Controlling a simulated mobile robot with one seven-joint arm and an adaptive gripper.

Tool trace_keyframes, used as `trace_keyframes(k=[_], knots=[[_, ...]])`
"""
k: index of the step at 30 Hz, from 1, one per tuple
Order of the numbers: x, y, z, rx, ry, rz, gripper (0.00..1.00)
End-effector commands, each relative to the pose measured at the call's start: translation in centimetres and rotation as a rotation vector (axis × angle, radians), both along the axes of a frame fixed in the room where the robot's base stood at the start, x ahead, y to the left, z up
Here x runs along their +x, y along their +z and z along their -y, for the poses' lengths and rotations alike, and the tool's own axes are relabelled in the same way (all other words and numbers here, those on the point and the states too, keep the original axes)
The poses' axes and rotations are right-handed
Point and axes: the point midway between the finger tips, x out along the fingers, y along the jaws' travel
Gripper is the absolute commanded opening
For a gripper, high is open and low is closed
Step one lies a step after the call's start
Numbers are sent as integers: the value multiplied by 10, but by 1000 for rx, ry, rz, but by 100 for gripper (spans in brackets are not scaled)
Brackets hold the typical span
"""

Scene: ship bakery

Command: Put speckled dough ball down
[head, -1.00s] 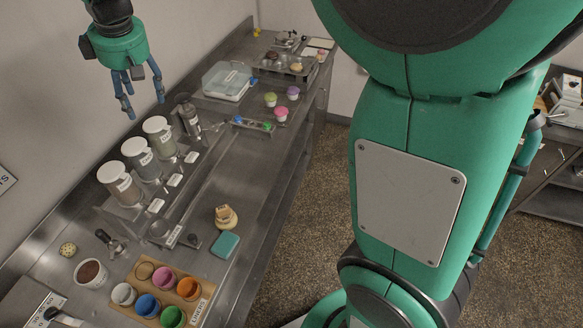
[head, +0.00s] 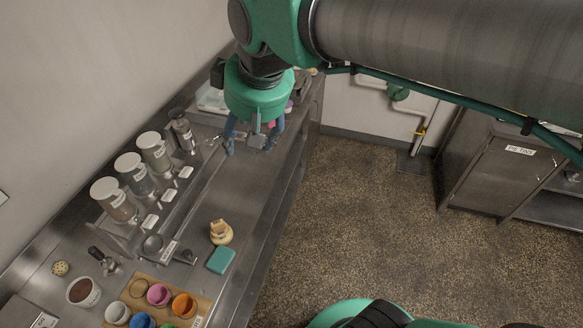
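The speckled dough ball (head: 60,268), pale with dark specks, rests on the steel counter at the far left, near a bowl with dark brown contents. My gripper (head: 250,143) is well away from it, over the middle of the counter, pointing down. Its blue fingers are spread apart and I see no ball between them. The gripper and arm hide part of the counter's far end.
Lidded jars (head: 156,153) stand along the wall. The brown-filled bowl (head: 83,291), a rack of coloured cups (head: 158,294), a yellowish figure-like item (head: 221,232) and a teal block (head: 221,260) occupy the near counter. The counter's right strip is clear.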

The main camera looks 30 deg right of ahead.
Motion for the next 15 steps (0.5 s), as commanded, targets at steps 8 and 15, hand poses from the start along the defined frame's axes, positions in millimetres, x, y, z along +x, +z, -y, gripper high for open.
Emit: trace_keyframes(k=[8, 15], knots=[[-67, -26, 36, 45, -165, 41, 59], [-107, -50, 52, 77, -270, 67, 59]])
